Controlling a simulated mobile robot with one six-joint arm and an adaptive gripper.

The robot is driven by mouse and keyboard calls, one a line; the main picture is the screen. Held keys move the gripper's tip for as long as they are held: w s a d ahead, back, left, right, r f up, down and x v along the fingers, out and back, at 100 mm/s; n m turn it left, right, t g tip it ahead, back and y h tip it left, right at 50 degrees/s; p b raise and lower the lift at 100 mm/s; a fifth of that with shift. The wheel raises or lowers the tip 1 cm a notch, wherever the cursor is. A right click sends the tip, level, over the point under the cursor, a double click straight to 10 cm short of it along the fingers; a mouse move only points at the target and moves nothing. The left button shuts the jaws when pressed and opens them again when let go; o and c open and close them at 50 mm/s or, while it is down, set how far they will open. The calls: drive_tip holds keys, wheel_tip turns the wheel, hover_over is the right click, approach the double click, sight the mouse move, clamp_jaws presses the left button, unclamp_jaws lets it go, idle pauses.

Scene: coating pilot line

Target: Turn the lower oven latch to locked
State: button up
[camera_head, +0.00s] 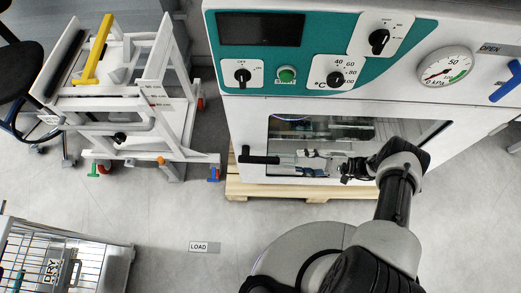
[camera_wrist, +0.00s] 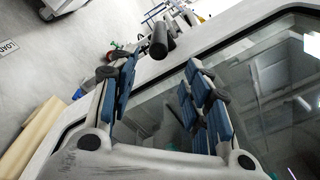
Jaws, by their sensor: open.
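The oven (camera_head: 220,130) has a teal panel above and a glass window below. A black bar handle (camera_head: 258,159) sticks out at the window's left edge, lying about level; it also shows beyond the fingertips in the wrist view (camera_wrist: 158,42). I cannot tell whether it is the lower latch. A blue lever (camera_head: 506,82) sits at the upper right by an OPEN label (camera_head: 490,48), slanting. My gripper (camera_head: 305,162) is in front of the window, just right of the black handle. Its blue-padded fingers (camera_wrist: 152,72) are open with nothing between them.
Knobs, a green START button (camera_head: 287,74) and a pressure gauge (camera_head: 444,67) are on the oven front. A pallet (camera_head: 235,187) lies underneath. A white frame cart (camera_head: 150,135) stands left, and a wire cage marked DRY (camera_head: 110,262) at lower left. The floor between is clear.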

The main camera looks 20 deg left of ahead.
sight(258, 160)
drive_tip(key=s+a, duration=0.1)
drive_tip(key=a, duration=0.4)
drive_tip(key=s+a, duration=0.1)
drive_tip(key=a, duration=0.5)
drive_tip(key=s+a, duration=0.1)
drive_tip(key=a, duration=0.4)
drive_tip(key=shift+s+a, duration=0.15)
drive_tip(key=shift+a, duration=0.1)
clamp_jaws()
